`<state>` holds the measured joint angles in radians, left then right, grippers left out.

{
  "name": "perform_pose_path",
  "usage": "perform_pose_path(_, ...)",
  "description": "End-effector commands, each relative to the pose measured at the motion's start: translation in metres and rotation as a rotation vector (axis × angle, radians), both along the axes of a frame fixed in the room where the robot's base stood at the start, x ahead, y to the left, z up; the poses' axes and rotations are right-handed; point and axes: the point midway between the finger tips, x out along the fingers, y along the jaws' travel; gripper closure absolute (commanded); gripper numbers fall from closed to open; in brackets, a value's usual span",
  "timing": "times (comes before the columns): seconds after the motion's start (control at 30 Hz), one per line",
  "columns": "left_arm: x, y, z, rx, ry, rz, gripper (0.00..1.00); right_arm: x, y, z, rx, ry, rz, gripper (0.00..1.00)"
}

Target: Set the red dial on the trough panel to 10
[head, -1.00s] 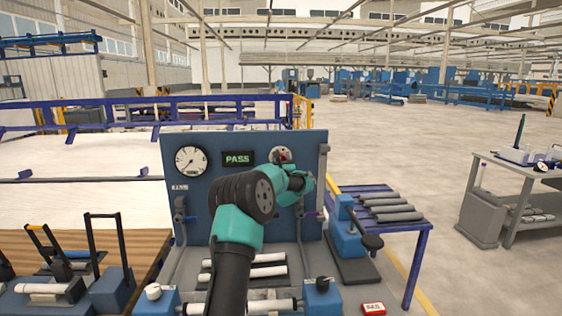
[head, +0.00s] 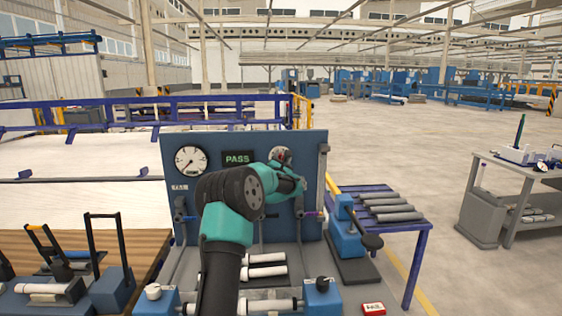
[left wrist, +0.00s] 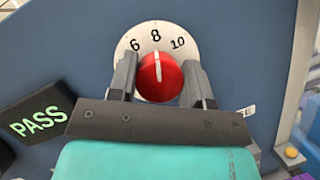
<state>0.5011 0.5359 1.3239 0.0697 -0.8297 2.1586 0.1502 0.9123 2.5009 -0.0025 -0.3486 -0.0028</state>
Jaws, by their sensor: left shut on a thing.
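The red dial (left wrist: 159,80) sits on a white round scale plate (left wrist: 178,28) marked 6, 8 and 10 in the left wrist view. Its white pointer line is toward the 8. My left gripper (left wrist: 159,84) is shut on the dial, one finger on each side. In the head view, the scale plate (head: 281,154) is at the right of the blue trough panel (head: 225,139), largely covered by my left gripper (head: 280,162). My right gripper is not in view.
A lit PASS display (head: 238,158) and a pressure gauge (head: 191,160) are left of the dial on the panel. White pipes (head: 264,271) lie in the trough below. A blue rack (head: 378,205) with several grey pipes stands to the right.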

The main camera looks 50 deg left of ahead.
Motion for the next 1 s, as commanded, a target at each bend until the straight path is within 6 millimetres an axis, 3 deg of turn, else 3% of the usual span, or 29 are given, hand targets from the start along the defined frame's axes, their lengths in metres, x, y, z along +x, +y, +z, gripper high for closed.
perform_pose_path(0.6, 0.0, -0.0001, -0.0006, 0.346, 0.448, -0.001, 0.78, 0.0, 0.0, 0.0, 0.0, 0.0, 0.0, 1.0)
perform_pose_path(1.0, 0.0004, -0.0003, -0.0015, 0.46, 0.594, -0.001, 0.78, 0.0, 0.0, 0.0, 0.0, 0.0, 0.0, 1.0)
